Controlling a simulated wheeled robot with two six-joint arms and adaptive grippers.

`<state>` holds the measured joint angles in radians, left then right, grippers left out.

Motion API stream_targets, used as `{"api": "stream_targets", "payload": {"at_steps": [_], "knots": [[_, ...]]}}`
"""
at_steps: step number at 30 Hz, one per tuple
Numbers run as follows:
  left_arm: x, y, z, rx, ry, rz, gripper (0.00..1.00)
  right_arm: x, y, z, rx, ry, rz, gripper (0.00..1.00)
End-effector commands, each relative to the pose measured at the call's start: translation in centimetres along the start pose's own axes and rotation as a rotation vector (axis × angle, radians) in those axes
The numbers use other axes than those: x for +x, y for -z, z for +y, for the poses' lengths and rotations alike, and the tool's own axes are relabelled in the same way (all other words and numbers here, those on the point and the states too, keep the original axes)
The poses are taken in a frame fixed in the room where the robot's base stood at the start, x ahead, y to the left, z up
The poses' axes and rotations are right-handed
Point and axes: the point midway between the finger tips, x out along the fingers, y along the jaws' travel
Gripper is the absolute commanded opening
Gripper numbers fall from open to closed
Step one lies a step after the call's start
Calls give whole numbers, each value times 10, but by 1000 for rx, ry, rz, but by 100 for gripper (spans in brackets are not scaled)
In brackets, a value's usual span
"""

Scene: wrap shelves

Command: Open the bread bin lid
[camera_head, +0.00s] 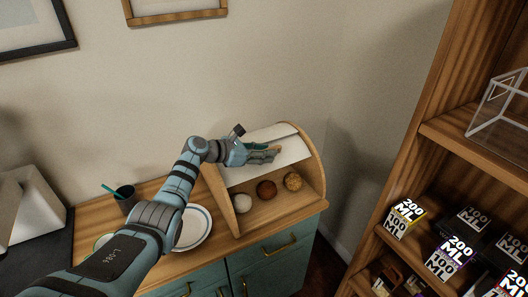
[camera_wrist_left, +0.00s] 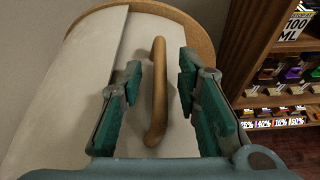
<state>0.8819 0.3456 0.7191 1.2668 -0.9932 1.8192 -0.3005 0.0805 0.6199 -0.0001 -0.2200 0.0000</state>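The wooden bread bin (camera_head: 312,147) stands on the cabinet top. My left gripper (camera_head: 268,152) is at the lid's front. In the left wrist view, the wooden bar handle (camera_wrist_left: 157,95) lies between the two fingers of my left gripper (camera_wrist_left: 160,78). The fingers are spread, with a visible gap on each side of the handle. The white lid (camera_wrist_left: 50,90) also shows there. My right gripper is not in view.
A white plate (camera_head: 192,230) and a dark cup (camera_head: 125,199) stand left of the bin on the wooden cabinet top (camera_head: 85,218). A wooden shelf (camera_head: 440,120) with boxes rises at the right. The wall is close behind the bin.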

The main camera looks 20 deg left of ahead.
Motion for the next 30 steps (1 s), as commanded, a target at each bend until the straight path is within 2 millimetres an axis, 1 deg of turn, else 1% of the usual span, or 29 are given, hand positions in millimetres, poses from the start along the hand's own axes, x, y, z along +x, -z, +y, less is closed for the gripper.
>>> {"api": "stream_targets", "payload": {"at_steps": [5,8,11,15,18,21,24,30], "knots": [[-1,0,0,0,0,0,30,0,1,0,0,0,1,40],[-8,1,1,1,-1,0,30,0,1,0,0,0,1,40],[-25,2,0,5,-1,2,30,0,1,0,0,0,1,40],[-67,2,1,6,-3,4,30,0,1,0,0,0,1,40],[-93,2,0,4,-2,5,30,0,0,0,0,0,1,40],[-111,2,0,2,-1,4,30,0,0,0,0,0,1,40],[-119,1,0,1,1,1,30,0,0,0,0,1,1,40],[-120,0,0,0,1,0,30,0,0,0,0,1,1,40]]}}
